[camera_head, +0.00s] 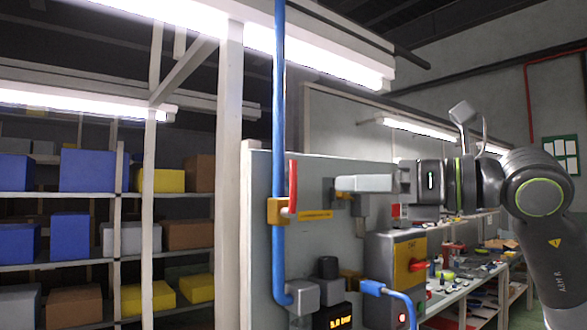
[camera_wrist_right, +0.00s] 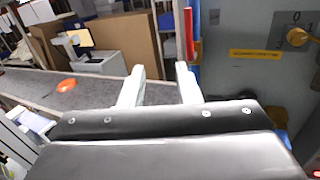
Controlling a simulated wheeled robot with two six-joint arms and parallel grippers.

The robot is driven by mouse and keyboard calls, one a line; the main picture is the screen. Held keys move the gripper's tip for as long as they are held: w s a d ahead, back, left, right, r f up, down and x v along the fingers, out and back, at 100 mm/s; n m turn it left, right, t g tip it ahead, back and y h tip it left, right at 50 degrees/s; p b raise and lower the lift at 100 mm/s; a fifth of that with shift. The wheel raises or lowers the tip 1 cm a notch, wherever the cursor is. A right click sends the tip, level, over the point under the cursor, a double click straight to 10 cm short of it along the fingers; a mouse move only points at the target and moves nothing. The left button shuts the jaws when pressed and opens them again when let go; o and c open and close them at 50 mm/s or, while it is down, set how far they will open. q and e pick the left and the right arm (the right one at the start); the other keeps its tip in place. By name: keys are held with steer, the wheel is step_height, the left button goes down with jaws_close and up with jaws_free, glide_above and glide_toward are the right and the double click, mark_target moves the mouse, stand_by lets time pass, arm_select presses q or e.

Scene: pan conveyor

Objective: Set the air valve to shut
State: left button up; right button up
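The air valve has a yellow body (camera_head: 278,211) on a vertical blue pipe (camera_head: 279,120) at the left edge of the grey panel. Its red lever (camera_head: 293,185) stands upright, in line with the pipe. The lever also shows in the right wrist view (camera_wrist_right: 189,32), beyond the right fingertip. My right gripper (camera_head: 340,184) points left at the lever's height, to the right of it, with a gap between them. In the right wrist view its two pale fingers (camera_wrist_right: 160,80) are apart with nothing between them. My left gripper is not in view.
A grey conveyor belt (camera_wrist_right: 100,93) bears an orange item (camera_wrist_right: 66,85). Shelves with boxes (camera_head: 95,170) stand at left, a cluttered bench at right.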

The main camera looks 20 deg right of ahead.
mark_target(296, 166)
steer(key=s+d+r+m+t+h, duration=0.2)
steer(key=d+r+h, duration=0.1)
steer(key=d, duration=0.1)
steer(key=shift+n, duration=0.3)
steer(key=p+x, duration=0.2)
steer(key=x, duration=0.3)
steer(key=p+x, duration=0.3)
steer(key=x, duration=0.3)
steer(key=p+x, duration=0.3)
steer(key=x, duration=0.2)
steer(key=shift+w+a+r, duration=0.3)
steer(key=shift+r, duration=0.05)
steer(key=shift+w+a+f, duration=0.1)
steer(key=shift+w+a, duration=0.15)
steer(key=shift+w, duration=0.3)
jaws_close()
